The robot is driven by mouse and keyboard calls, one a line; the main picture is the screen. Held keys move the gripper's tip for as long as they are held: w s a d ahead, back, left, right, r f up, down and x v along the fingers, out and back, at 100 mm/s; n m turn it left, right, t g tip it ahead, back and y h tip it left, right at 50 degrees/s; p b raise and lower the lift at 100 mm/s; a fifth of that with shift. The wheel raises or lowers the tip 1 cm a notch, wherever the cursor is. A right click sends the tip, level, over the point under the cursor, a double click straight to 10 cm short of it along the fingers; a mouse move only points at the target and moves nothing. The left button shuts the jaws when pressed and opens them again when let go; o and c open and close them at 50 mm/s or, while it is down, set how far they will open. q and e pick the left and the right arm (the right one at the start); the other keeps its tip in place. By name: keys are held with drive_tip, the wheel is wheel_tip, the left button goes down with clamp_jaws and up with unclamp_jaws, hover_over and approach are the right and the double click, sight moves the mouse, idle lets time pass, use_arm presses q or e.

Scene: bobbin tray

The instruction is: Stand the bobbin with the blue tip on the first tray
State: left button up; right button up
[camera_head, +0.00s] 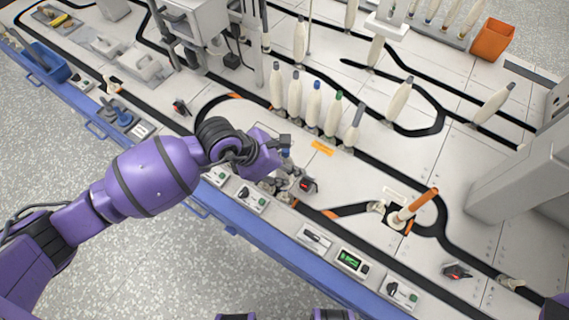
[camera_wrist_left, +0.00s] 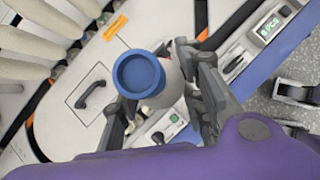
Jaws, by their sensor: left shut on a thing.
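My left gripper (camera_head: 285,160) is shut on a pale bobbin with a blue tip (camera_wrist_left: 139,74). In the left wrist view the tip faces the camera, and the pale body (camera_wrist_left: 172,84) shows beside it between the dark fingers. A row of pale bobbins stands further back, including one with a blue tip (camera_head: 314,105) and one with a green tip (camera_head: 333,115). I cannot tell which tray is the first.
Small red-and-black devices (camera_head: 307,185) sit near my gripper. An orange bin (camera_head: 492,40) stands at the back right. A grey machine (camera_head: 192,25) stands behind my arm. Black tracks cross the pale table.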

sight(285, 177)
use_arm(q)
drive_tip(key=shift+f+b, duration=2.15)
drive_tip(key=shift+f, duration=0.75)
drive_tip(key=shift+r+p, duration=0.1)
drive_tip(key=shift+p, duration=0.4)
drive_tip(key=shift+f, duration=0.6)
drive_tip(key=o, duration=0.9)
drive_tip(key=shift+o, duration=0.2)
drive_tip(key=shift+r, duration=0.1)
